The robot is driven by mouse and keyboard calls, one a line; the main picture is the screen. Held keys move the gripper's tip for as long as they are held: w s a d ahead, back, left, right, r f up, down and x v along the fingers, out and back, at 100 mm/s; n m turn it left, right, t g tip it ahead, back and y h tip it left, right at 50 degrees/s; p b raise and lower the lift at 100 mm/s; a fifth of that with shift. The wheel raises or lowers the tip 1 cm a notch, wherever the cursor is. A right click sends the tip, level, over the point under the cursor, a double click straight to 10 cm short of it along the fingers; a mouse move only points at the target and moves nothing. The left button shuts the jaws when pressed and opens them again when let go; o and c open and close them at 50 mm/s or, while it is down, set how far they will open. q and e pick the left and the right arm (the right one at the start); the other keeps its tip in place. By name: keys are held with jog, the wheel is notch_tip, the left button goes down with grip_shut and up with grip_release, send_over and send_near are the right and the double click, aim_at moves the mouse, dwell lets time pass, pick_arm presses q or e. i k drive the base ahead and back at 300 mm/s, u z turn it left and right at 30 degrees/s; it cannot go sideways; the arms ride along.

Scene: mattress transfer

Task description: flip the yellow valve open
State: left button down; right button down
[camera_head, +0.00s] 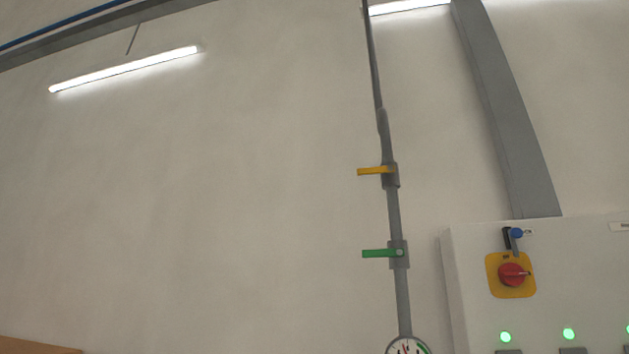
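The yellow valve (375,171) sits on a grey vertical pipe (394,215) right of the middle of the head view. Its yellow lever points left, roughly level and across the pipe. A green valve lever (380,253) sits lower on the same pipe and also points left. Neither of my grippers shows in the view, and nothing touches the yellow lever.
A white cabinet (470,300) stands right of the pipe, with a red rotary switch (512,274) on a yellow plate and green lamps. A round gauge (408,346) is at the pipe's bottom. A brown edge (35,346) shows bottom left.

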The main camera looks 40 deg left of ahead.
aim_at(389, 169)
jog(key=u, duration=0.7)
jog(key=i, duration=1.05)
jog(key=u, duration=0.05)
